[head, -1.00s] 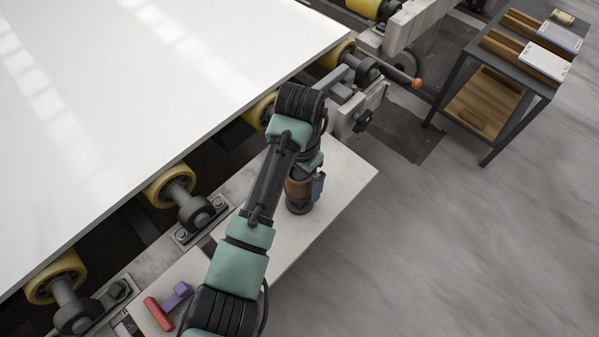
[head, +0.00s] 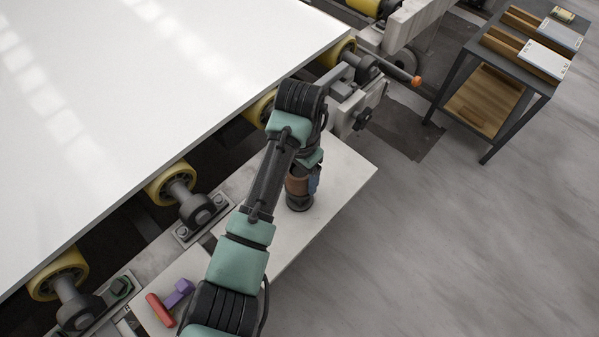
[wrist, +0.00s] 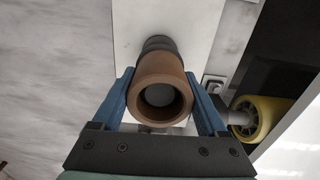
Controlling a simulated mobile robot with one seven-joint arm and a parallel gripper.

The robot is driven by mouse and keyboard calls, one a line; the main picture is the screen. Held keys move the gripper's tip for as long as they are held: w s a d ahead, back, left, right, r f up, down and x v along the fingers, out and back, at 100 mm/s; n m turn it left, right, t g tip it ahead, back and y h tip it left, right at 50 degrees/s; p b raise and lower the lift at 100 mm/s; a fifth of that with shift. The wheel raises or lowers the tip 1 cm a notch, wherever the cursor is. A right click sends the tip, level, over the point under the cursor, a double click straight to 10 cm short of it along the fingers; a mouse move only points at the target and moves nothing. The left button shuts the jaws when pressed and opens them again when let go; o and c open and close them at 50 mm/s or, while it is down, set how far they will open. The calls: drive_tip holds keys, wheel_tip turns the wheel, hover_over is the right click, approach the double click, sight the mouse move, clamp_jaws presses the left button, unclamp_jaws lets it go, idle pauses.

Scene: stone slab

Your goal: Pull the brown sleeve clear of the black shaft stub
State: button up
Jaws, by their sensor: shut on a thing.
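The brown sleeve (head: 297,187) is upright over the black shaft stub (head: 299,205) on the pale slab, below my wrist. In the wrist view the sleeve (wrist: 160,78) shows its open end, with a dark bore and a grey round face inside. The dark stub (wrist: 158,43) shows beyond its far end. My gripper (wrist: 159,76) is shut on the sleeve, one blue finger on each side. How much of the stub is inside the sleeve is hidden.
A white sheet (head: 130,100) on yellow rollers (head: 170,184) runs along the left. A purple piece (head: 180,291) and a red bar (head: 160,310) lie at the slab's near end. A side table (head: 500,75) stands far right. Floor at right is clear.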

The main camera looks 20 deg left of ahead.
drive_tip(key=shift+r+p, duration=3.35)
drive_tip(key=shift+p, duration=0.15)
wheel_tip(320, 180, up, 6)
drive_tip(key=p, duration=0.6)
drive_tip(key=shift+d, duration=0.1)
